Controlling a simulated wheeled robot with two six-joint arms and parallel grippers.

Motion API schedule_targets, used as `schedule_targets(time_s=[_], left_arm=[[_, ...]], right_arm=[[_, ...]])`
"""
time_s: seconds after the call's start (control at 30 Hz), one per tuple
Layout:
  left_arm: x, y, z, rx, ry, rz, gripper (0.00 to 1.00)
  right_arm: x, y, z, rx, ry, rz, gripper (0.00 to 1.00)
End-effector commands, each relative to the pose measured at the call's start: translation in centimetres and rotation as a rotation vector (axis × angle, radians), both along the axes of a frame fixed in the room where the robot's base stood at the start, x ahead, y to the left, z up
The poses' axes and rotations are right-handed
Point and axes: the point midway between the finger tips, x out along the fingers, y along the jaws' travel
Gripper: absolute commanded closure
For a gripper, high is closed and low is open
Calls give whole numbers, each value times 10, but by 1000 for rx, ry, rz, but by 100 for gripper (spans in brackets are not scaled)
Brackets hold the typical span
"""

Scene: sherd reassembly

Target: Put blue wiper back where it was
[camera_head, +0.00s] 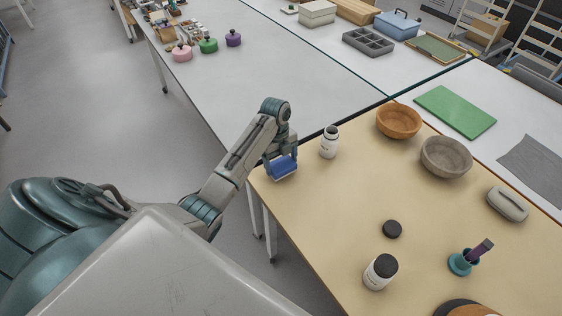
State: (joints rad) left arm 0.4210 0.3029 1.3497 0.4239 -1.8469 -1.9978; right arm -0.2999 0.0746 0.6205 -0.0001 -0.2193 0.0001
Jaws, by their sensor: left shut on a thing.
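A blue wiper (284,165) with a pale lower edge is held by my left gripper (279,158) at the left corner of the tan table (350,200). My left gripper is shut on it, and its fingers are partly hidden behind the arm and the wiper. I cannot tell whether the wiper touches the table top. My right gripper is not in view.
A white jar (329,142) stands close to the right of the wiper. Wooden (399,121) and grey (446,157) bowls stand farther right. A black lid (392,229), another jar (380,272) and a teal holder (462,263) are nearer. The table's middle is clear.

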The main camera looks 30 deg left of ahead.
Motion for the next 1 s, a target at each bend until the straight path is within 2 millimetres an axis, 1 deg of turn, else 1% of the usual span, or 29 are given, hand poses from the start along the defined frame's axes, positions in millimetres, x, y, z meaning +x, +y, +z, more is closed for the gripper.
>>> schedule_targets(time_s=[0.03,0.1,0.47,0.5,0.57,0.77,0.87,0.97,1.0], left_arm=[[0,0,-3,0,0,1,40],[0,0,-8,1,0,0,40],[0,0,-13,1,-2,0,40],[0,0,-13,1,-2,0,11],[0,0,-13,1,-2,0,0],[0,0,-12,1,-2,0,0],[0,0,-8,2,-2,0,0],[2,2,2,2,-5,1,0],[2,4,8,2,-4,-1,0]], right_arm=[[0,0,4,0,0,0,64],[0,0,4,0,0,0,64],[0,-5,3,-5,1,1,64],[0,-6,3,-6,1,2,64],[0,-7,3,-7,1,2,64],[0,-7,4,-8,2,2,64],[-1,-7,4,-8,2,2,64],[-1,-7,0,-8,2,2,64],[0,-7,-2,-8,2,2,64]])
